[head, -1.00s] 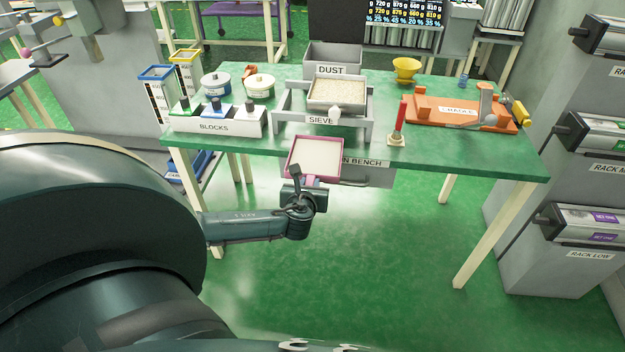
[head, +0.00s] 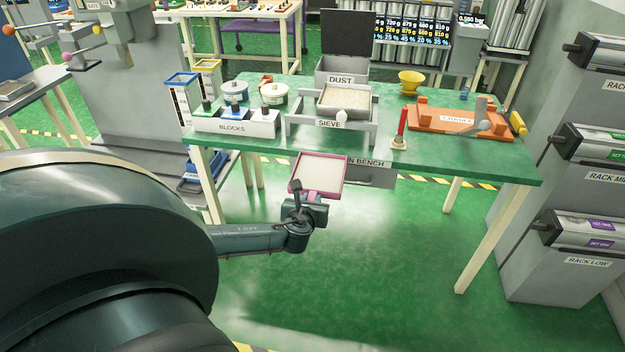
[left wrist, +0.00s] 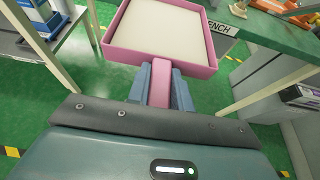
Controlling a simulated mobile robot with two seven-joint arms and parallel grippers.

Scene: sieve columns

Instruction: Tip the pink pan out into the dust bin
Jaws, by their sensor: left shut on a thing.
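The pink pan (head: 318,174) is square and shallow with a pale layer inside. It is held about level in front of the near edge of the green bench. My left gripper (head: 309,201) is shut on the pan's handle. In the left wrist view the pink handle sits between the fingers (left wrist: 160,88), and the pan (left wrist: 160,36) extends ahead of it. The grey dust bin (head: 341,80), labelled DUST, stands at the back of the bench behind the sieve, with a dark lid (head: 345,34) raised upright. My right gripper is out of view.
The sieve (head: 344,103), holding pale grains, stands between the pan and the bin. A blocks rack (head: 234,125) is left of it, a red-handled brush (head: 401,128) and orange cradle (head: 456,118) right. Bare green bench top (head: 440,157) shows at front right.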

